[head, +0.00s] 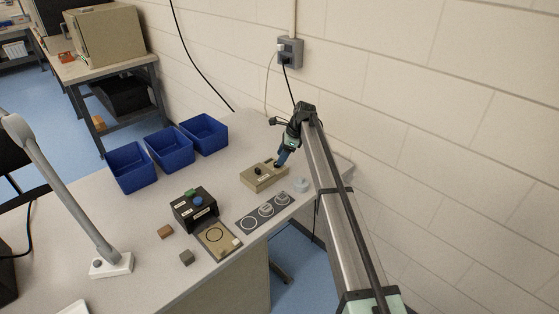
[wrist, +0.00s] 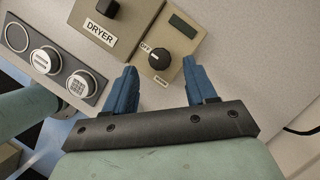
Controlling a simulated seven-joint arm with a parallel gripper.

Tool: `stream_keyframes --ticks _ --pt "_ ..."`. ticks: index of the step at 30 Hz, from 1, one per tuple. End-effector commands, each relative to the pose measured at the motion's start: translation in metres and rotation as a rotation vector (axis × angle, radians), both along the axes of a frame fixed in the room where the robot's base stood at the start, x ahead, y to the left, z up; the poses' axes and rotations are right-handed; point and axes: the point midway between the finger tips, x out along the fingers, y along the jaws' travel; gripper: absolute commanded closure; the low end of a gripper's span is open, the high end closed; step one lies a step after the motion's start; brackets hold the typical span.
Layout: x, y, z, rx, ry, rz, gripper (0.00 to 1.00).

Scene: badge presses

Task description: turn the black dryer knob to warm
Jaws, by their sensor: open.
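The black dryer knob (wrist: 159,59) sits on the beige dryer box, beside an "OFF" label at its upper left in the wrist view. The dryer box (wrist: 134,55) carries a "DRYER" label, a second black control (wrist: 108,8) and a small dark display (wrist: 184,25). In the head view the dryer box (head: 262,179) stands near the wall side of the table. My gripper (wrist: 159,75) is open, its two blue fingers apart and empty, one on each side below the knob in the picture. In the head view my gripper (head: 281,158) is at the box's right end; its fingers partly hide that end.
A dark strip with round badge places (head: 265,212) lies in front of the dryer box. A black press box (head: 194,208) is to its left. Several blue bins (head: 168,150) line the back. A pale round piece (head: 301,185) sits right of the box. The wall is close behind.

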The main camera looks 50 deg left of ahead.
Motion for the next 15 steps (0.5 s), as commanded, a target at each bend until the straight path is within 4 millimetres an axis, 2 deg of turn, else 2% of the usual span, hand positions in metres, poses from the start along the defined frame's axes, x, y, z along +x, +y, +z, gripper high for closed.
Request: stream_keyframes --ticks 6,15 --pt "-0.006 0.006 -0.021 0.0 0.0 0.001 0.44" --pt "-0.008 0.008 -0.026 0.0 0.0 0.001 0.44"
